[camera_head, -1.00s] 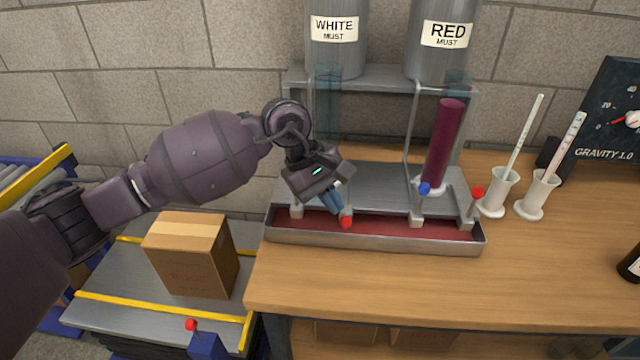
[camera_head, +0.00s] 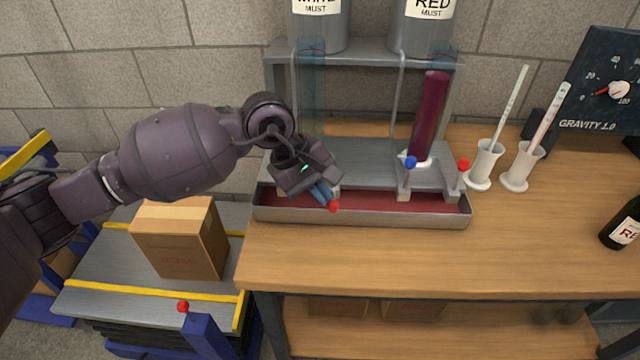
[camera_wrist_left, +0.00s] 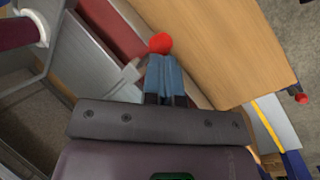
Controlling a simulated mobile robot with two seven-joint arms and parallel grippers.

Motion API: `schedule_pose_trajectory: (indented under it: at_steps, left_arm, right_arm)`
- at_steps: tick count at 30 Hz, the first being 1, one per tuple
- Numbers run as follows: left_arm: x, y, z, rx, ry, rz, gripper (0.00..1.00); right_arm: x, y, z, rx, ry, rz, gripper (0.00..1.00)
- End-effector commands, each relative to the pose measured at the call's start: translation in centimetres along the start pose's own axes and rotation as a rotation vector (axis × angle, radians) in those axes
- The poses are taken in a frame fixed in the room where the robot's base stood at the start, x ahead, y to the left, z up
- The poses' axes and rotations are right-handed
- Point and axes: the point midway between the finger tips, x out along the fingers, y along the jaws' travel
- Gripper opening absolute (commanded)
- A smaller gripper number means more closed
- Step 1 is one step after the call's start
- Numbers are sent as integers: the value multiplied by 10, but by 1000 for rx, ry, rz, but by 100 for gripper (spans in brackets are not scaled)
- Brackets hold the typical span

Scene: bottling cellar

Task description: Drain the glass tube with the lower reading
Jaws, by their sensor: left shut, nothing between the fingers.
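Two glass tubes stand on the grey rack under the must tanks. The left tube (camera_head: 311,85), under the white must tank (camera_head: 318,30), looks clear, its lower part partly hidden by my arm. The right tube (camera_head: 430,115), under the red must tank (camera_head: 424,35), is filled with dark red liquid. My left gripper (camera_head: 325,196) is shut and empty, its blue fingertips at a red-knobbed lever (camera_head: 333,207) at the rack's front left. In the left wrist view the shut fingers (camera_wrist_left: 163,75) are right against the red knob (camera_wrist_left: 160,43). My right gripper is out of view.
A drip tray (camera_head: 365,218) with red liquid lies under the rack's front. A blue-knobbed lever (camera_head: 410,162) and another red-knobbed lever (camera_head: 463,164) stand to the right. Two white cylinders hold hydrometers (camera_head: 514,100) near the gravity gauge (camera_head: 598,95). A cardboard box (camera_head: 180,240) sits lower left.

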Motion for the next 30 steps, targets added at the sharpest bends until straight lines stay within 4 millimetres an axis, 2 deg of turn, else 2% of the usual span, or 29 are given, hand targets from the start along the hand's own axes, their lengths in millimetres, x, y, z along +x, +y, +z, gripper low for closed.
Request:
schedule_pose_trajectory:
  at_steps: [8, 30]
  left_arm:
    - [-1, 1, 0, 0, 1, 0, 0]
    - [-20, 8, 2, -1, 2, 0, 0]
  right_arm:
    - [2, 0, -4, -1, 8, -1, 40]
    - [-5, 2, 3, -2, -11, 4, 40]
